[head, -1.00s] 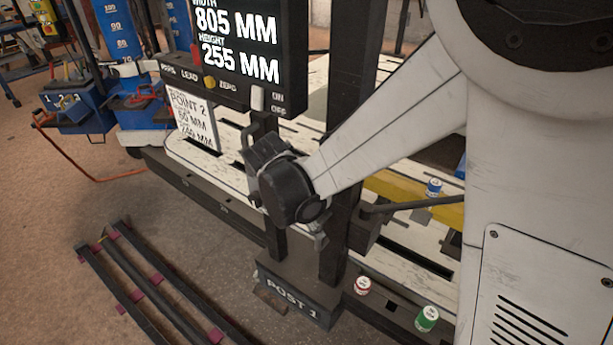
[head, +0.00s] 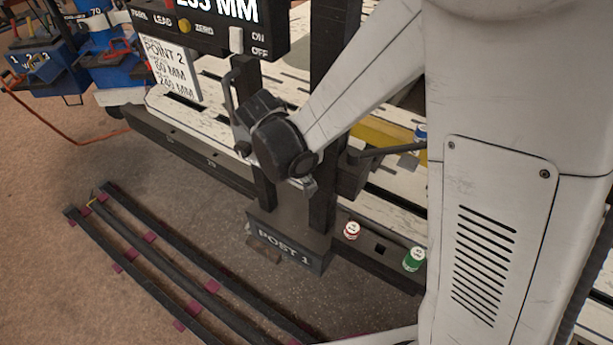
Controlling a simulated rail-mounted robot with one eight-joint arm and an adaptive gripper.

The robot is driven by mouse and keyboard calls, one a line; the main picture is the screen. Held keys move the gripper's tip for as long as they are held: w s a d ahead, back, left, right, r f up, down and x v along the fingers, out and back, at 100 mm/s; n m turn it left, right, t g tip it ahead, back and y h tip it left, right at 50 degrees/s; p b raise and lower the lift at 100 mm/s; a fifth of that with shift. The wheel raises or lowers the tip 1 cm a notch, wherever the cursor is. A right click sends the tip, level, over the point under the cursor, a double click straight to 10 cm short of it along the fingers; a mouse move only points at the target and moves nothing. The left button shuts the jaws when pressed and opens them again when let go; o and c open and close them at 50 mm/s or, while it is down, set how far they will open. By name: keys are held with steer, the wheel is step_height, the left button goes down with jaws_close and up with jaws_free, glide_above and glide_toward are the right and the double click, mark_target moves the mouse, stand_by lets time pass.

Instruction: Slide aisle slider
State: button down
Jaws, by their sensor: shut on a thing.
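The upright post (head: 324,125) stands on the dark base marked POST 1 (head: 287,246). A black looped handle (head: 229,92) is on its near aisle side, below the readout box, and appears to belong to the slider. My gripper (head: 241,147) is at the lower end of this handle, shut on it. The black wrist hides most of the fingers and the slider body, so the exact contact is not clear. A dark lever arm (head: 388,150) sticks out to the right of the post.
The readout box (head: 212,28) and a white POINT 2 sign (head: 168,68) are close above left of my wrist. Red (head: 351,231) and green (head: 414,259) cans stand on the dark rail. Black bars (head: 140,240) lie on the floor. Blue carts stand at upper left.

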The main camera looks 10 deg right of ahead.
step_height(320, 180, up, 15)
steer(key=p, duration=0.8)
steer(key=c, duration=1.7)
jaws_free()
steer(key=shift+f, duration=0.1)
steer(key=v, duration=1.2)
